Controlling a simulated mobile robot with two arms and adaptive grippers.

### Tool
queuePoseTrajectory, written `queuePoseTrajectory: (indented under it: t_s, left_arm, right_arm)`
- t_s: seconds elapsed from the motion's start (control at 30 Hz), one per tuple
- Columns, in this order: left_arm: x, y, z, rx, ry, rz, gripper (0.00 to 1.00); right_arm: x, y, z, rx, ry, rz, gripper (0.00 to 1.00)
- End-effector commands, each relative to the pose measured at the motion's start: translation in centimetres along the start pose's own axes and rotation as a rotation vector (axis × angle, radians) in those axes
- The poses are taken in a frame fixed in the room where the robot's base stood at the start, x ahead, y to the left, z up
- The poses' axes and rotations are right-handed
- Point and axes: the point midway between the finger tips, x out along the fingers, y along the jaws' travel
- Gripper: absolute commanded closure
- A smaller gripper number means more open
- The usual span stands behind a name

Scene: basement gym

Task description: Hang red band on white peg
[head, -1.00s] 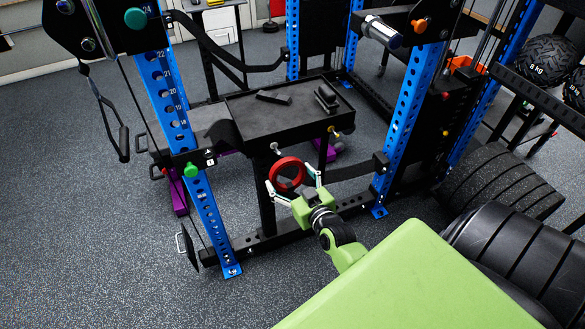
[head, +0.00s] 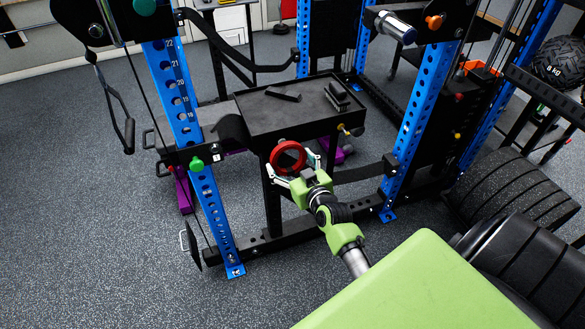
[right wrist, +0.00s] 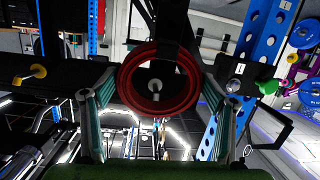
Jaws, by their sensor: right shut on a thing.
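The red band (head: 277,160) is a thick ring. My right gripper (head: 292,167) is shut on it, one finger on each side, in front of the black tray stand. In the right wrist view the band (right wrist: 158,107) stands face-on between the fingers. The white peg (right wrist: 155,88) shows through the ring's opening there. I cannot tell whether its tip is inside the ring or still behind it. In the head view the band and gripper hide most of the peg area. My left gripper is not in view.
A yellow peg (head: 357,131) sticks out to the right of the band; it also shows in the right wrist view (right wrist: 30,75). The black tray (head: 303,119) above holds several dark pieces. Blue rack uprights (head: 408,128) stand either side, with a dark strap at right.

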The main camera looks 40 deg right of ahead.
Motion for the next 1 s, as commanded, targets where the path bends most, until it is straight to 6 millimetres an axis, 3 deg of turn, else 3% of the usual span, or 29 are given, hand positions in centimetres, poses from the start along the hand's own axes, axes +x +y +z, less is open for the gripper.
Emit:
queuePoseTrajectory:
  t_s: [0.4,1.0]
  left_arm:
    - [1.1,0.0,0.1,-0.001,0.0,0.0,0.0]
    - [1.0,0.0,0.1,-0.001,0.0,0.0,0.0]
  right_arm:
    - [2.2,0.1,0.1,-0.002,0.003,0.0,0.51]
    - [2.6,0.1,0.3,0.0,0.002,0.0,0.51]
